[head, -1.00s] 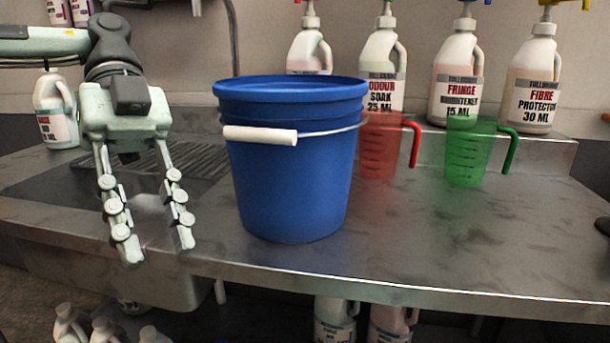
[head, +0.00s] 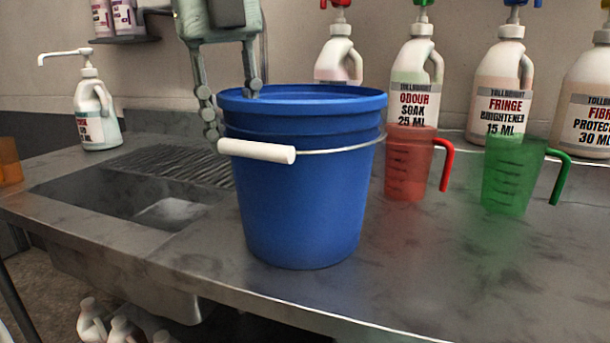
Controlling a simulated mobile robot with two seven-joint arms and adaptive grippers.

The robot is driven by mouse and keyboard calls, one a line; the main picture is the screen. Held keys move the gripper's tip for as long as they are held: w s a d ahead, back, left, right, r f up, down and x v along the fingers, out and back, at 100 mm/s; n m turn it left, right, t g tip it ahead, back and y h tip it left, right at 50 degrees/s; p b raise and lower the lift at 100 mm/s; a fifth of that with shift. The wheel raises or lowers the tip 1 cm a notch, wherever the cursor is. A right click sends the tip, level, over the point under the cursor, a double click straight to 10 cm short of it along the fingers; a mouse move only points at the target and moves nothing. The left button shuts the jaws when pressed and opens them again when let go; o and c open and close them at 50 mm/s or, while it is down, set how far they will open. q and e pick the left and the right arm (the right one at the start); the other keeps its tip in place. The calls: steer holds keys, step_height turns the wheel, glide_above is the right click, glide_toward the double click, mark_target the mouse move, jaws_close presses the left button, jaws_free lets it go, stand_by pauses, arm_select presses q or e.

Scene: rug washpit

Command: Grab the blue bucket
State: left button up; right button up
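The blue bucket (head: 305,200) stands upright on the steel counter, near its front edge, in the middle of the head view. Its wire handle with a white grip (head: 257,151) hangs down against the front side. My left gripper (head: 232,115) is above the bucket's left rim, fingers pointing down and apart. One finger is outside the left wall, and the other finger's tip is at or behind the rim, partly hidden. I cannot tell whether the fingers touch the wall. My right gripper is not in view.
A red jug (head: 408,165) and a green jug (head: 510,175) stand right of the bucket. Several white pump bottles (head: 415,90) line the back ledge. A sink (head: 165,205) lies to the left, with another pump bottle (head: 96,118) behind it. The counter's right front (head: 450,270) is clear.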

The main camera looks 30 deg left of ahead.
mark_target(241, 188)
arm_select(q)
step_height(241, 188, down, 5)
steer(key=shift+d+f, duration=0.1)
steer(key=shift+f, duration=0.05)
steer(key=shift+c, duration=0.2)
jaws_close()
